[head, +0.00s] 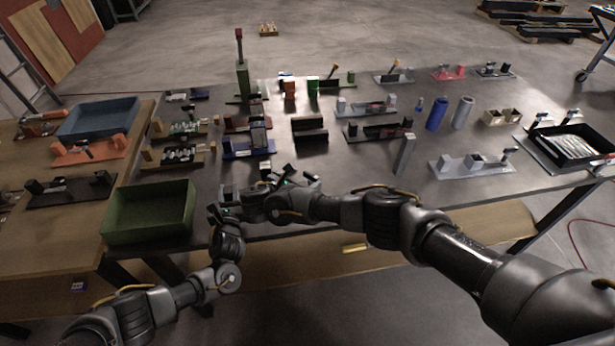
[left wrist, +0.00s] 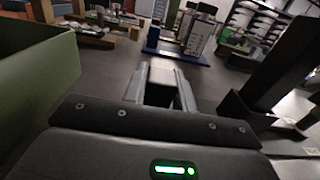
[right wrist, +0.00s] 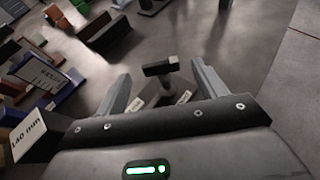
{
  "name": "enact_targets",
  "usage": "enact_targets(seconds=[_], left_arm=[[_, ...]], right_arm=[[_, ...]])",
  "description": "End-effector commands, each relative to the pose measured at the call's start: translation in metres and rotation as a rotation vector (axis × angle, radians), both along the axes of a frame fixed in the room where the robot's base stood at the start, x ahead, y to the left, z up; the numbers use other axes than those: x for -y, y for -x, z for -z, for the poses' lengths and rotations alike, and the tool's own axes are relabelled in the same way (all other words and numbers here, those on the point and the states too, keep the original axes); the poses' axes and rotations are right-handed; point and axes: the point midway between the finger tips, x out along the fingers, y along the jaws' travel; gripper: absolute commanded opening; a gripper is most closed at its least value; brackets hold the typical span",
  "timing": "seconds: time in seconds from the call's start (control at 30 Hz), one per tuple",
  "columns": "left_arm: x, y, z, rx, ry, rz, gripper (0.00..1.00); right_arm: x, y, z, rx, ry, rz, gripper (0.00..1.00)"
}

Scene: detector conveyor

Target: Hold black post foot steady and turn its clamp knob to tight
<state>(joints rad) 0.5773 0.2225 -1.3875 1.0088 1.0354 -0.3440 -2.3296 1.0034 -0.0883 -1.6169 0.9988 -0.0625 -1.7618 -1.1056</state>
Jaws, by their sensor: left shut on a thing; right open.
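A black T-shaped clamp knob (right wrist: 160,67) shows in the right wrist view, on a dark post foot (right wrist: 181,98) with small pale labels beside it. My right gripper (right wrist: 163,78) is open, with a finger on each side of the knob and visible gaps. In the head view my right gripper (head: 280,176) is at the near table edge and hides most of the foot. My left gripper (head: 230,193) is just left of it, low at the table. In the left wrist view its fingers (left wrist: 162,80) are shut on a dark part, apparently of the post foot, mostly hidden.
A green bin (head: 150,232) stands close left of my left gripper; its wall (left wrist: 38,85) fills the left wrist view's left side. A blue holder (head: 247,147) is beyond my grippers. A grey upright block (head: 404,154) stands to the right. Several fixtures fill the table's back.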

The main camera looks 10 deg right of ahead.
Motion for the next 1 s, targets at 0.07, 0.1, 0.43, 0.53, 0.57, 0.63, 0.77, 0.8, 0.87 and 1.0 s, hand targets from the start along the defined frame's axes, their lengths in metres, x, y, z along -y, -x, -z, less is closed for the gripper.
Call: enact_targets(seconds=[0.07,0.1,0.43,0.53,0.57,0.63,0.77,0.8,0.87,1.0], left_arm=[[0.000,0.000,0.001,-0.002,-0.001,0.001,0.00],[0.001,0.000,0.001,-0.002,-0.001,0.001,0.00],[0.001,0.000,0.001,-0.002,-0.001,0.001,0.00],[0.001,0.000,0.001,-0.002,-0.001,0.001,0.00],[0.001,0.000,0.001,-0.002,-0.001,0.001,0.00],[0.000,0.000,0.001,-0.002,-0.001,0.001,0.00],[0.000,0.000,0.001,-0.002,-0.001,0.001,0.00],[0.000,0.000,0.001,-0.002,-0.001,0.001,0.00],[0.000,0.000,0.001,-0.002,-0.001,0.001,0.00],[0.000,0.000,0.001,-0.002,-0.001,0.001,0.00]], right_arm=[[-0.013,0.013,-0.006,-0.001,-0.005,-0.002,0.71],[-0.018,0.019,-0.010,-0.001,-0.004,-0.002,0.71],[-0.051,0.054,-0.030,-0.001,-0.002,-0.001,0.71],[-0.054,0.058,-0.033,0.000,0.000,0.001,0.71],[-0.054,0.059,-0.033,0.000,0.000,0.001,0.71],[-0.055,0.060,-0.034,0.000,0.000,0.001,0.71],[-0.055,0.060,-0.034,0.000,0.000,0.001,0.71],[-0.055,0.060,-0.034,0.000,0.000,0.001,0.71],[-0.054,0.060,-0.033,0.000,0.000,0.001,0.66],[-0.047,0.052,-0.028,-0.029,-0.041,-0.015,0.47]])
